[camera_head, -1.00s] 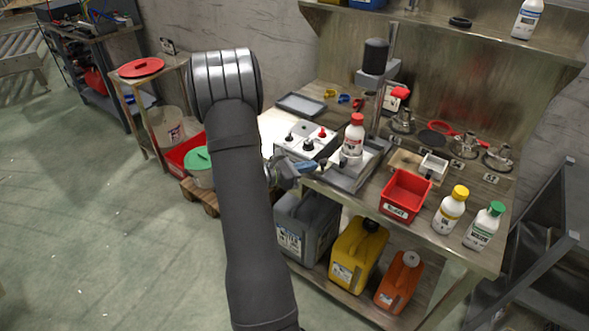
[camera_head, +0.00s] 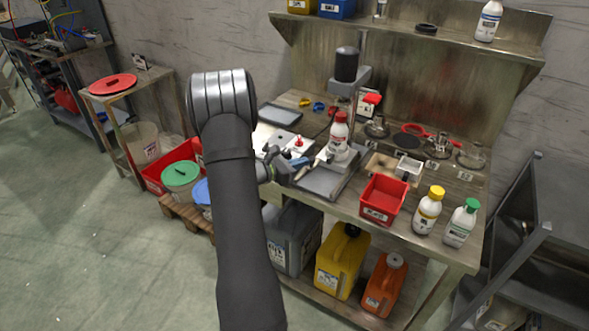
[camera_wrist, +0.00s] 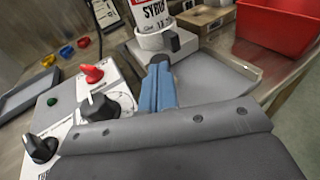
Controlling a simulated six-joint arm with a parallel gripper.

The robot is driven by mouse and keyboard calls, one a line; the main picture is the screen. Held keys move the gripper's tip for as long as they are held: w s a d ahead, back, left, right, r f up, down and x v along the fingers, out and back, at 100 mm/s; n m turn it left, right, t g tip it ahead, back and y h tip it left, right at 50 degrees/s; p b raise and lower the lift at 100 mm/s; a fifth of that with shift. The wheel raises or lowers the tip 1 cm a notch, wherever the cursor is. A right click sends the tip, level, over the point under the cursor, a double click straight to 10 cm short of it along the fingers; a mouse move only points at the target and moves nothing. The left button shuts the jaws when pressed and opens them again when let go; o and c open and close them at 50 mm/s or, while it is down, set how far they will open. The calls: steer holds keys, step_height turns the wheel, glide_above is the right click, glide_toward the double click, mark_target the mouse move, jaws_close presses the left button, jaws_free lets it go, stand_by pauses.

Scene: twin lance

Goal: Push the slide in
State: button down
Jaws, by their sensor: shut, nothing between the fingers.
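The slide (camera_head: 343,154) is a pale block with a round white holder (camera_wrist: 152,42) and a dark knob (camera_wrist: 173,40) in the wrist view. A white bottle with a red cap (camera_head: 338,133) stands upright in it. The slide sits at the back part of a grey tray-like base (camera_head: 322,181), close to the press column (camera_head: 346,78) with its black top. My gripper (camera_head: 307,160) is shut and empty, its blue fingers (camera_wrist: 158,90) pointing at the slide's near side. The fingertips are at or very near the slide; I cannot tell whether they touch.
A control box with a red knob (camera_wrist: 91,74) and black knobs is left of my fingers. A red bin (camera_head: 383,200) and two bottles (camera_head: 428,209) stand at the bench's right front. A grey tray (camera_head: 280,114) lies at the back left. The base's front part is bare.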

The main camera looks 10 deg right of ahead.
steer(key=shift+w+d+r, duration=0.15)
steer(key=shift+d, duration=0.1)
steer(key=v, duration=1.4)
steer(key=shift+a, duration=0.25)
steer(key=shift+d, duration=0.1)
steer(key=x, duration=1.3)
steer(key=shift+d, duration=0.1)
stand_by(2.1)
